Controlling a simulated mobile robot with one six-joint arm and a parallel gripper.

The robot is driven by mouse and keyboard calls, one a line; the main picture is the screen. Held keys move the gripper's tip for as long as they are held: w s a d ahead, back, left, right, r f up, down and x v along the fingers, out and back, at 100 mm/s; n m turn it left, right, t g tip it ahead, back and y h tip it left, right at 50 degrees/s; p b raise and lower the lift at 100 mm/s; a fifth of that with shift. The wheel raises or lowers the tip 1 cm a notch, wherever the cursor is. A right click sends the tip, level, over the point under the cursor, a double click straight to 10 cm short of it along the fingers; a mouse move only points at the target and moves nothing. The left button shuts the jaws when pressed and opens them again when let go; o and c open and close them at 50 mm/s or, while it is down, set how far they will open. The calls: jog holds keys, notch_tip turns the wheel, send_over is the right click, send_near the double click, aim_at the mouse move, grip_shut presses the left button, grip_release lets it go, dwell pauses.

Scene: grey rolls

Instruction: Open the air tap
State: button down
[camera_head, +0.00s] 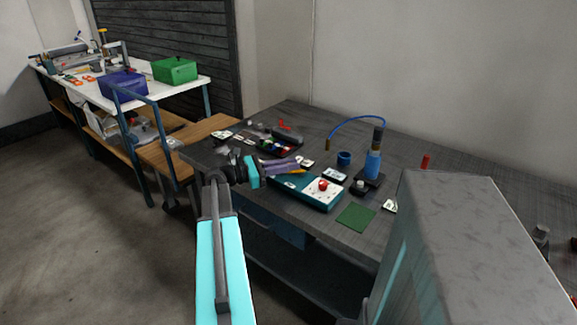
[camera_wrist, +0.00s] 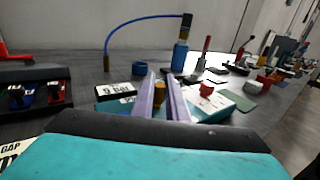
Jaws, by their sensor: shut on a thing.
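A teal box with a white top (camera_head: 305,193) lies near the front edge of the dark workbench and carries a round red knob (camera_head: 323,185). The red knob also shows in the wrist view (camera_wrist: 206,90). My gripper (camera_head: 296,167) reaches in from the left over the box's far-left end. Its two purple fingers (camera_wrist: 161,85) are shut on a small brass-coloured piece (camera_wrist: 160,97), which may be the air tap's handle. The fingers hide most of it and its base, so I cannot tell which way it is turned.
A blue bottle-like unit (camera_head: 373,165) with a curved blue hose (camera_head: 350,121) stands behind the box. A blue ring (camera_head: 344,158) and a green mat (camera_head: 356,217) lie nearby. A large grey block (camera_head: 470,250) fills the lower right. A dark tray with parts (camera_wrist: 30,92) is at left.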

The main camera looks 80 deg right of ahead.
jog(key=shift+w+d+r+y+p, duration=0.1)
jog(key=shift+d+y+p, duration=0.1)
jog(key=shift+y+p, duration=0.15)
jog(key=shift+d+m+g+y+p, duration=0.25)
jog(key=shift+m+g+y+p, duration=0.3)
jog(key=shift+m+y, duration=0.15)
jog(key=m+y+p, duration=0.1)
jog(key=d+m+y+p, duration=0.1)
jog(key=y, duration=0.1)
jog(key=shift+w+g+p, duration=0.1)
jog(key=shift+g+p, duration=0.2)
jog(key=shift+g, duration=0.05)
jog(key=shift+d+m+y+p, duration=0.3)
jog(key=shift+m+y+p, duration=0.6)
jog(key=shift+y, duration=0.45)
jog(key=shift+m+y+p, duration=0.4)
jog(key=shift+y+p, duration=0.05)
jog(key=shift+y, duration=0.25)
jog(key=c, duration=1.7)
grip_release()
jog(key=shift+c, duration=0.2)
